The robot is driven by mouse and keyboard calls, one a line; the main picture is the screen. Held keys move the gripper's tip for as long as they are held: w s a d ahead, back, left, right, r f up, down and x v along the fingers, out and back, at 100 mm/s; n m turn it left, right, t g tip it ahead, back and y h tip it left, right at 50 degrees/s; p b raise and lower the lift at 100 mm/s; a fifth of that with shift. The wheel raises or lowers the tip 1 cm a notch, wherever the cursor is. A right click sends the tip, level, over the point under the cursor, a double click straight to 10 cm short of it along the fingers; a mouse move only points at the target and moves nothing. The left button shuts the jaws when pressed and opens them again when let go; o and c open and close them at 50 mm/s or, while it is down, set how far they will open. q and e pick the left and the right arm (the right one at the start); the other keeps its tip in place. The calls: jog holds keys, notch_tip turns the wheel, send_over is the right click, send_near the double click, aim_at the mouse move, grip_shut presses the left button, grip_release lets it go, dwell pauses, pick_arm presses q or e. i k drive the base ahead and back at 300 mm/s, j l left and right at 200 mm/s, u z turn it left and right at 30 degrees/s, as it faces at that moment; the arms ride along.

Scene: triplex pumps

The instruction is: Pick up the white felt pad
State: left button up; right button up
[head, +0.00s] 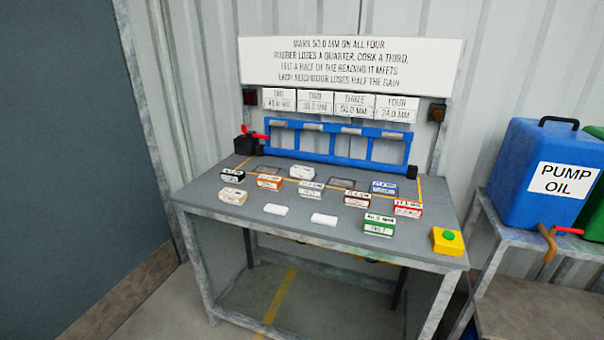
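Two small plain white pads lie flat on the front part of the grey bench top (220,215). The left white pad (276,209) and the right white pad (324,219) are apart from each other, with bare surface around them. They look alike, and I cannot tell from here whether either or both are felt. A cream block with a label (233,196) lies to their left. Neither of my grippers is in view, and nothing touches the pads.
Several labelled blocks cover the bench's middle, among them a green one (379,225) right of the pads. A blue frame (340,145) stands behind, below a sign (350,62). A yellow box with a green button (447,241) sits at front right. A blue pump oil container (530,160) stands further right.

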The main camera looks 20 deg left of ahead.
aim_at(296, 171)
jog(key=i+j+z, duration=0.25)
jog(key=j, duration=0.15)
jog(key=i+j+z, duration=0.15)
jog(key=j+z, duration=0.15)
jog(key=i+j+z, duration=0.25)
jog(key=j, duration=0.35)
jog(key=j+z, duration=0.25)
jog(key=j, duration=0.2)
jog(key=j+z, duration=0.3)
jog(key=j, duration=0.2)
